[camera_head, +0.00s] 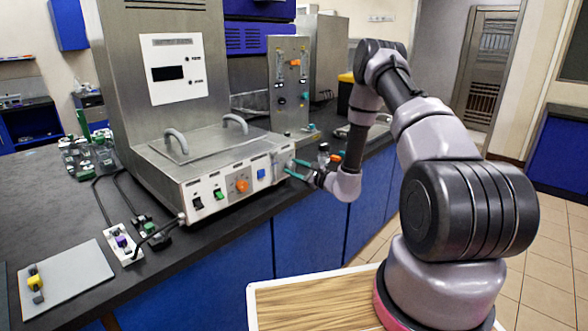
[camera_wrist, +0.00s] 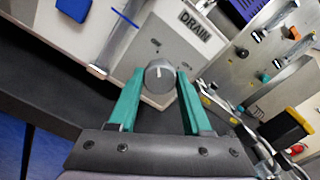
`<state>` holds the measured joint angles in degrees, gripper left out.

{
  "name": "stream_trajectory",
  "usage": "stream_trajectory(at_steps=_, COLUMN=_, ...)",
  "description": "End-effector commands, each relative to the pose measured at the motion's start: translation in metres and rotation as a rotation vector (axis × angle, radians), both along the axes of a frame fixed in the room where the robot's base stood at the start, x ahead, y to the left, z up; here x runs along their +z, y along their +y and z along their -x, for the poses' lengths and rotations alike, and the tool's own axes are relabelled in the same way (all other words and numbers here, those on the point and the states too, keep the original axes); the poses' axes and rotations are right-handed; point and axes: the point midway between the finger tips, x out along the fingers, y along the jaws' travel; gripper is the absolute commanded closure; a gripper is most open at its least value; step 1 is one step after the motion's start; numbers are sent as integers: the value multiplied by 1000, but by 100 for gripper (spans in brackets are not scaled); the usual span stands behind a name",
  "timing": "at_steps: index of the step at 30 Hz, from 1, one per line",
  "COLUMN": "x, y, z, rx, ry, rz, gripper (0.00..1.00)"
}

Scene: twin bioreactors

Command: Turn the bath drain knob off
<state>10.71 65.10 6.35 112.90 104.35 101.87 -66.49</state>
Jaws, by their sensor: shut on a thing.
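The bath drain knob (camera_wrist: 160,76) is a round grey knob with a short pale mark on its face. It sits on the metal front panel beside the DRAIN label (camera_wrist: 194,22). My gripper (camera_wrist: 160,82) has its two green fingers on either side of the knob, shut on it. In the head view my gripper (camera_head: 293,169) reaches the right end of the bath's front panel, and the knob there is too small and covered to make out. The bath (camera_head: 230,170) is a metal box with a handled lid.
The panel also carries an orange knob (camera_head: 241,186), a blue switch (camera_head: 261,174) and a green switch (camera_head: 219,194). A metal panel with fittings (camera_head: 289,75) stands behind to the right. Power strips with cables (camera_head: 122,241) lie left on the dark bench.

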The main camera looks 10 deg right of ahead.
Motion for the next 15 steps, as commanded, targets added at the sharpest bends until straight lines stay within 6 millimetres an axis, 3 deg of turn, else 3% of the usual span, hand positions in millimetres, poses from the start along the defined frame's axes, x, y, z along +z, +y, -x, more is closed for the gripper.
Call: stream_trajectory(at_steps=15, x=-1, y=-1, z=1, rx=-1, ry=-23, rz=37, gripper=100)
